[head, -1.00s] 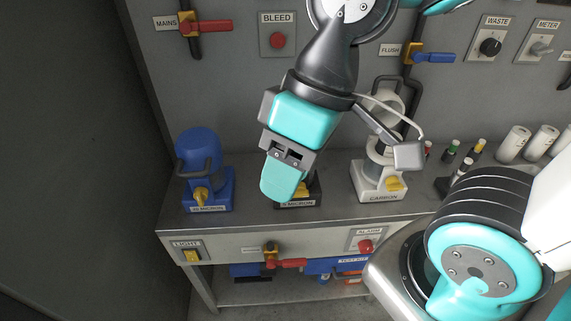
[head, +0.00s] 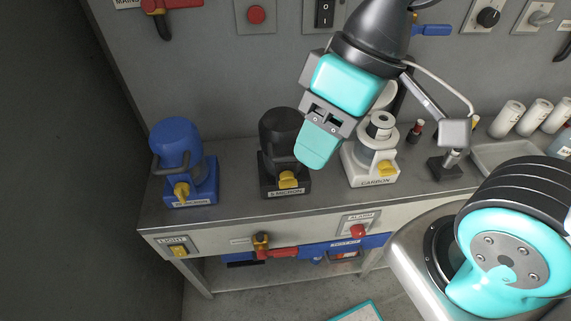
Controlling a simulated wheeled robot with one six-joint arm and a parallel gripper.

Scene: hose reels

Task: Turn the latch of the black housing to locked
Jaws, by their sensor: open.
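The black housing (head: 279,140) stands upright on the bench between a blue and a white housing. Its base carries a label that reads 5 MICRON. Its yellow latch (head: 289,180) sits at the front of the base and shows clear of my arm. My gripper (head: 317,146) is in front of and to the right of the black housing's body in the picture, pointing down, and overlaps its right edge. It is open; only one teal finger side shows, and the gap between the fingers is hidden. I see no contact with the housing.
The blue housing (head: 178,150) with its yellow latch stands at the left, the white CARBON housing (head: 370,165) close at the right. The bench front carries a light switch (head: 178,251), a red-handled valve (head: 275,252) and a red alarm button (head: 357,231). Bare bench (head: 235,190) lies between blue and black.

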